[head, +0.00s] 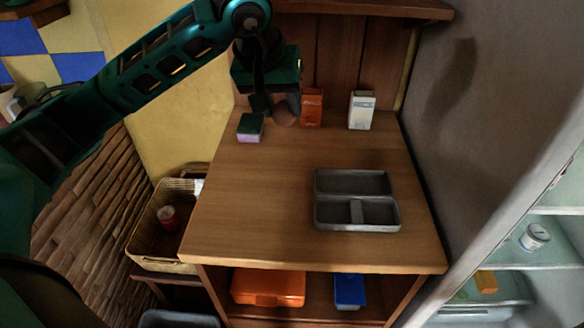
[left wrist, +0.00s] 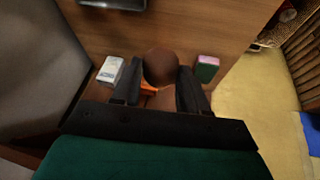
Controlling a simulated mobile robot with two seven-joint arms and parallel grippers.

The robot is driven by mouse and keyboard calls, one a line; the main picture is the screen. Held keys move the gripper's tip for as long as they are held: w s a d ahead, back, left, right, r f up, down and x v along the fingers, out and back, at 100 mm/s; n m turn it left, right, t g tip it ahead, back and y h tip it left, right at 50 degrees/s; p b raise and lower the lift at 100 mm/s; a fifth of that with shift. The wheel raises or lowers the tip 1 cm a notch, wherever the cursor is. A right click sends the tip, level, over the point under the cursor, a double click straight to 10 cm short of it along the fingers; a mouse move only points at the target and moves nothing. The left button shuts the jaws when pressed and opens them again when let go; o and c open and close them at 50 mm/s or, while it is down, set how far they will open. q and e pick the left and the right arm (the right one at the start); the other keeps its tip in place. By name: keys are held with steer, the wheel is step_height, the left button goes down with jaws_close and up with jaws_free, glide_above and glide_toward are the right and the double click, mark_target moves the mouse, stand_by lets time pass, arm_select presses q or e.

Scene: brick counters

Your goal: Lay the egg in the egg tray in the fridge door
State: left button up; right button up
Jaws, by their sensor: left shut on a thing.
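My left gripper (head: 278,106) is over the back of the wooden counter, pointing down. It is shut on a brown egg (head: 284,117), whose lower part shows below the fingers. In the left wrist view the egg (left wrist: 160,66) sits between the two black fingers. The fridge (head: 546,240) stands at the right with pale shelves showing. I cannot make out an egg tray in its door. My right gripper is not in view.
A green and pink sponge (head: 250,127), an orange carton (head: 312,108) and a white carton (head: 361,110) stand near the egg. A grey compartment tray (head: 356,199) lies on the counter's front right. A wicker basket (head: 150,228) is at left. The counter's middle is clear.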

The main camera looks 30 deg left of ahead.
arm_select(q)
step_height(320, 180, down, 16)
steer(key=shift+r+b, duration=0.2)
steer(key=shift+b, duration=0.1)
steer(key=shift+f, duration=0.2)
steer(key=o, duration=0.7)
steer(key=shift+r, duration=0.1)
